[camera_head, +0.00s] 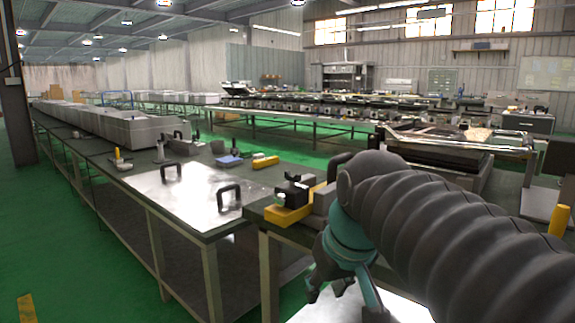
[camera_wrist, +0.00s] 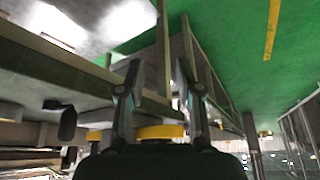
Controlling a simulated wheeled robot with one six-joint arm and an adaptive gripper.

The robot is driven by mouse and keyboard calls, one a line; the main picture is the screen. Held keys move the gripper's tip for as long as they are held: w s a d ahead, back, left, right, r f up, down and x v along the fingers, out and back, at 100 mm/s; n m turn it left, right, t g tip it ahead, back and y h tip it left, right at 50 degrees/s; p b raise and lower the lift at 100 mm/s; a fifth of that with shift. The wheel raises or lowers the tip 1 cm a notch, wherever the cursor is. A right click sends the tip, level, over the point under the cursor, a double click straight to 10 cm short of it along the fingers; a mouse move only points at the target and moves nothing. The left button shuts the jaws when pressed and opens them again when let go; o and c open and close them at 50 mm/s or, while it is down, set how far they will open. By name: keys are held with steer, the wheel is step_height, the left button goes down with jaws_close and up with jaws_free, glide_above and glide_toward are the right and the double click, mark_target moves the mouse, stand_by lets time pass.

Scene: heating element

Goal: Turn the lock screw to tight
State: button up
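A yellow block with a black fitting on top (camera_head: 293,191) sits at the corner of the near workbench, just left of my arm in the head view. I cannot tell which part of it, if any, is the lock screw. My gripper (camera_head: 343,288) hangs in front of the bench edge, below and right of that block. In the wrist view my gripper (camera_wrist: 157,72) has its two fingers apart, with nothing between them but the bench edge and floor behind. A yellow part (camera_wrist: 160,132) shows behind the finger bases, and a black knob-like piece (camera_wrist: 67,122) shows at left.
A long metal-topped bench (camera_head: 150,190) with black handles (camera_head: 229,195) runs along the left. A blue item (camera_head: 229,161) and a yellow piece (camera_head: 265,161) lie on it. A framed machine (camera_head: 445,145) stands behind my arm. Green floor (camera_head: 60,250) is open at left.

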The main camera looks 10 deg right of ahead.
steer(key=w+r+n+y+p, duration=0.1)
steer(key=w+r, duration=0.5)
steer(key=r, duration=0.2)
steer(key=w+r+n+p, duration=0.1)
steer(key=w+r+n, duration=0.1)
steer(key=w+r, duration=0.45)
steer(key=n+g+y+p, duration=0.1)
steer(key=n+g, duration=0.1)
steer(key=n, duration=0.1)
glide_toward(294, 173)
steer(key=b+x, duration=0.3)
steer(key=x, duration=0.6)
steer(key=shift+w+b, duration=0.2)
steer(key=shift+b, duration=0.1)
